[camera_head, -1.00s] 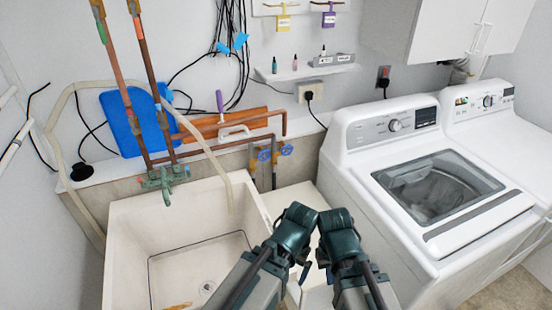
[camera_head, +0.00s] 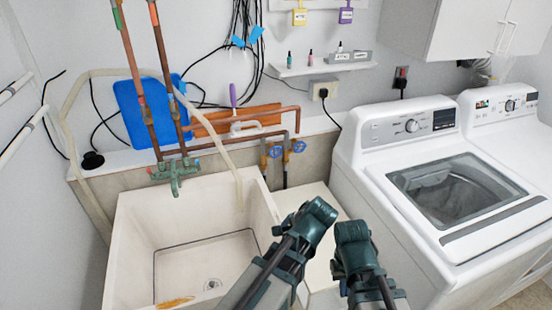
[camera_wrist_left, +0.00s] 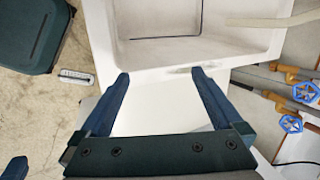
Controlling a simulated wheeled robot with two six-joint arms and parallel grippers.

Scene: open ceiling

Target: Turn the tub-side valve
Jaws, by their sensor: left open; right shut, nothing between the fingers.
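Two blue valve handles sit on upright pipes by the wall, just right of the tub (camera_head: 122,225). The tub-side valve (camera_head: 274,151) is the left one, and the other valve (camera_head: 299,146) is beside it. In the left wrist view, the handle nearer the tub (camera_wrist_left: 306,92) and the other handle (camera_wrist_left: 291,123) show at the right. My left gripper (camera_wrist_left: 160,73) is open and empty above a white surface, apart from the valves. My right gripper (camera_head: 338,270) is low in the head view, shut and empty, its fingertips hard to make out, apart from the valves.
A white washing machine (camera_head: 350,160) stands to the right. A low white box (camera_head: 312,196) fills the gap beside the tub. A pale hose (camera_head: 235,165) hangs into the tub. Copper pipes (camera_head: 165,80) and a green tap (camera_head: 175,172) are behind it.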

